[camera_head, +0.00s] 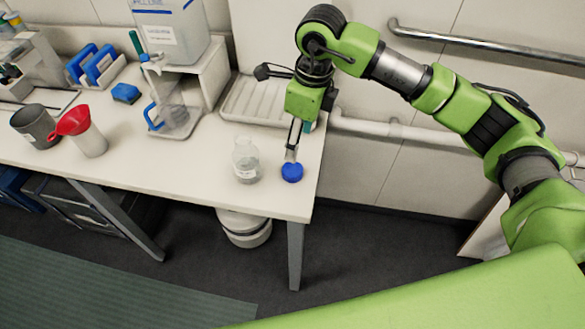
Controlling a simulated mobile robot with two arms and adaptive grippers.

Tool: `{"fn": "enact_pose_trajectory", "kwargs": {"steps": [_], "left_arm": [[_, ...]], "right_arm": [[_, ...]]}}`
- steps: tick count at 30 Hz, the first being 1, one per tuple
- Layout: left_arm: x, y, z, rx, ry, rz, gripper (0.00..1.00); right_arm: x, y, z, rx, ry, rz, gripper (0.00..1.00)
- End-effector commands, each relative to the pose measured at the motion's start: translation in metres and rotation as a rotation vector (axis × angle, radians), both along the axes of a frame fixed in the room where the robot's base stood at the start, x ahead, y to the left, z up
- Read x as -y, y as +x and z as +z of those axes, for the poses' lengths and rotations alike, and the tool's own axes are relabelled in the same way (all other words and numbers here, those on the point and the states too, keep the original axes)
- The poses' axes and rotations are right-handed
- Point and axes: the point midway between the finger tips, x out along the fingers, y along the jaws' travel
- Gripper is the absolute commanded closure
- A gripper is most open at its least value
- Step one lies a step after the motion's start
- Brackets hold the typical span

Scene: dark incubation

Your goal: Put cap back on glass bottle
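The clear glass bottle (246,163) stands upright on the white bench near its front right corner. No cap shows on its neck. The blue cap (292,173) is just to the right of the bottle, close to the bench's right edge. My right gripper (291,157) reaches down from above, with its fingertips at the cap's far upper side. I cannot tell whether the fingers grip the cap, or whether the cap rests on the bench or is held just above it. My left gripper is not in view.
A ribbed white tray (238,103) lies behind the bottle. A balance-like stand with a clear container (175,118) is at the back. A red funnel (71,122) on a bottle and a grey beaker (36,125) stand left. The bench (190,178) is clear between them and the bottle.

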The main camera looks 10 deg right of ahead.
Motion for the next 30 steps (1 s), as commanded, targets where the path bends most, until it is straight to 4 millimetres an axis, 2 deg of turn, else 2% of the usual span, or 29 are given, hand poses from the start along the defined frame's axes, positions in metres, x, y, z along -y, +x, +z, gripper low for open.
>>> {"fn": "enact_pose_trajectory", "kwargs": {"steps": [3, 9, 20, 23, 27, 30], "left_arm": [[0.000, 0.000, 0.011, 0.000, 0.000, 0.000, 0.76], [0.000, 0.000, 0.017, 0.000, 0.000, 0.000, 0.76], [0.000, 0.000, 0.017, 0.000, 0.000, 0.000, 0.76], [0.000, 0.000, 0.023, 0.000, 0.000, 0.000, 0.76], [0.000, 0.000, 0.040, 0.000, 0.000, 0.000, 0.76], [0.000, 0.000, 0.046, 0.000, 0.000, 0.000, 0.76]], "right_arm": [[-0.003, 0.000, -0.023, -0.005, 0.000, 0.001, 0.44], [-0.006, 0.003, -0.051, -0.002, 0.001, 0.001, 0.44], [-0.006, 0.004, -0.056, 0.001, 0.001, 0.001, 0.44], [-0.007, 0.003, -0.059, -0.002, 0.002, 0.001, 0.44], [-0.010, 0.003, -0.076, -0.006, 0.000, 0.000, 0.44], [-0.012, 0.004, -0.092, -0.004, 0.001, 0.000, 0.44]]}}
